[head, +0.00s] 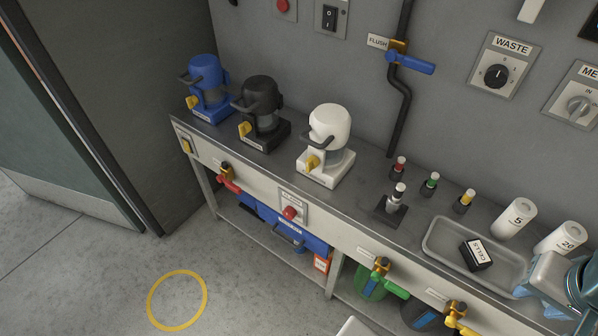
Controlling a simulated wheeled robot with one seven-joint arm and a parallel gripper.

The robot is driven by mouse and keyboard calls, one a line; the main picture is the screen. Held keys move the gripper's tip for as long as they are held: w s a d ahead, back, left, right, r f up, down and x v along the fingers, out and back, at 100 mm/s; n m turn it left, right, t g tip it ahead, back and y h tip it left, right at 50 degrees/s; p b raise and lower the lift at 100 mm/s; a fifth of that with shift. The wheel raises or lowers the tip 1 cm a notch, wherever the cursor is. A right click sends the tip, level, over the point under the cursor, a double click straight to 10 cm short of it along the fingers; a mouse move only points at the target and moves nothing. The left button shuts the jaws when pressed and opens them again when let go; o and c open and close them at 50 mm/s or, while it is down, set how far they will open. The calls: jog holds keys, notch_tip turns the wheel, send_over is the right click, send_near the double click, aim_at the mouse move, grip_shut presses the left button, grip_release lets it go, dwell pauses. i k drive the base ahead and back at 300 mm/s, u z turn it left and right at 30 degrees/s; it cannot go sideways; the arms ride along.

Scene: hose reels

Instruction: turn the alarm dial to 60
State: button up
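No dial marked as an alarm can be made out in the head view. A black dial (496,75) sits on a wall plate labelled WASTE at the upper right. A grey dial (578,106) sits on a plate at the right edge; its label is cut off after "ME", and "IN" is printed above the knob. Part of my arm, with what looks like my gripper (541,284), shows at the lower right edge, over the right end of the bench. Its fingers cannot be made out clearly, and it is well below both dials.
The bench (378,181) carries blue, black and white machines, several small capped vials and a grey tray (438,246) with a black box. Two white canisters stand behind the tray. A blue-handled FLUSH valve (411,63) juts from the wall. Colored valves line the bench front.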

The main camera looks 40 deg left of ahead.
aim_at(290, 213)
jog(key=u, duration=2)
jog(key=k, duration=0.4)
jog(key=i, duration=0.85)
jog(key=u, duration=0.5)
